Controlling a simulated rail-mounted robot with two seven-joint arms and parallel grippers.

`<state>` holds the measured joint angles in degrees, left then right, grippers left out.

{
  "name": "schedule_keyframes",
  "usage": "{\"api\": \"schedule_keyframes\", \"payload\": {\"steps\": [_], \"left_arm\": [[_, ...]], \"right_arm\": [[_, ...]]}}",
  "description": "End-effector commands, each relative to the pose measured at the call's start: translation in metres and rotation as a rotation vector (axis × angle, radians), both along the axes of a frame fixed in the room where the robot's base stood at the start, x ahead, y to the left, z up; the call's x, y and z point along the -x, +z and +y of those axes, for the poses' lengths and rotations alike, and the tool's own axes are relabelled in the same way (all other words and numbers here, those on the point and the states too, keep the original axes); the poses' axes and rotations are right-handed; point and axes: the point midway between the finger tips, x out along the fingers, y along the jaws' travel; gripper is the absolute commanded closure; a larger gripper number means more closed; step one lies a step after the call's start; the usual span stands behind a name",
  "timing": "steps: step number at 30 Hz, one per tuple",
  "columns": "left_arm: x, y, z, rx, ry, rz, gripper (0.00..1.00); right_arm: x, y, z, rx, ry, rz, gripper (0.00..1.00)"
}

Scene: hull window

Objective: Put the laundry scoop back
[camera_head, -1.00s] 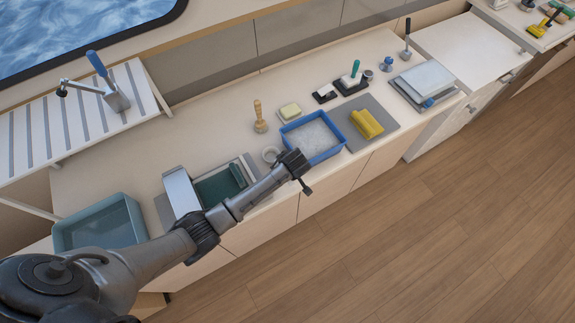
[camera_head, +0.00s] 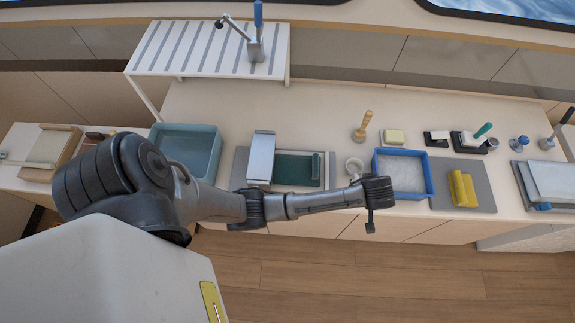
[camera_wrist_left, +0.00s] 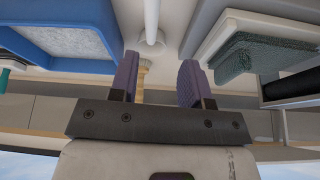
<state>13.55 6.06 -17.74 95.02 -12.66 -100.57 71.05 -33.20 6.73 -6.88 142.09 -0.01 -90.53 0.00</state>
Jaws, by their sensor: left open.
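A small round white cup (camera_head: 354,167), which looks like the laundry scoop, is on the counter left of the blue-rimmed tub (camera_head: 404,197). In the left wrist view a white cup end with a straight white stem (camera_wrist_left: 151,18) shows ahead of the gap between my fingers. My left gripper (camera_wrist_left: 158,78) is open, its two purple pads apart with nothing between them. In the head view my left wrist end (camera_head: 375,192) is at the counter's front, just right of the cup. The cup's lower part is hidden by my arm. My right gripper is not seen.
A dark green pad (camera_head: 297,170) on a board lies left of the cup. A wooden-handled brush (camera_head: 362,127) stands behind it. A yellow block (camera_head: 462,188) lies on a grey mat to the right. A teal bin (camera_head: 188,143) and striped rack (camera_head: 205,48) are at left.

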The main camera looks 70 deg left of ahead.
Motion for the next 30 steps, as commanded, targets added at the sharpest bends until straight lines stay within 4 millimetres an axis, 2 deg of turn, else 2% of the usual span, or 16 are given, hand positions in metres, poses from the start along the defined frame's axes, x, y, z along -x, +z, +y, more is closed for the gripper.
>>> {"api": "schedule_keyframes", "payload": {"steps": [3,7,12,15,18,21,25,30], "left_arm": [[0.045,-0.015,-0.004,0.036,-0.171,0.048,0.56],[0.105,-0.02,-0.007,0.071,-0.422,0.088,0.56],[0.181,-0.008,-0.007,0.081,-0.748,0.104,0.56],[0.215,0.004,-0.005,0.069,-0.904,0.103,0.56],[0.241,0.017,-0.004,0.053,-1.024,0.099,0.56],[0.257,0.027,-0.003,0.037,-1.106,0.095,0.56],[0.267,0.034,-0.003,0.023,-1.16,0.092,0.56],[0.268,0.035,-0.003,0.02,-1.173,0.091,0.56]], "right_arm": [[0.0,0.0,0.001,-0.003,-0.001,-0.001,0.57],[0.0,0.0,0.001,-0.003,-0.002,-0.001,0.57],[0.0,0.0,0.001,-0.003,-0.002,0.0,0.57],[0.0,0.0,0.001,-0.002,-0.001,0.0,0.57],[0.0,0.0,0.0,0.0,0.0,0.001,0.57],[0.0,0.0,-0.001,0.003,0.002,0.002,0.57],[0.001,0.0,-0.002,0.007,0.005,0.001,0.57],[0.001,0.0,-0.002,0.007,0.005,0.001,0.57]]}}
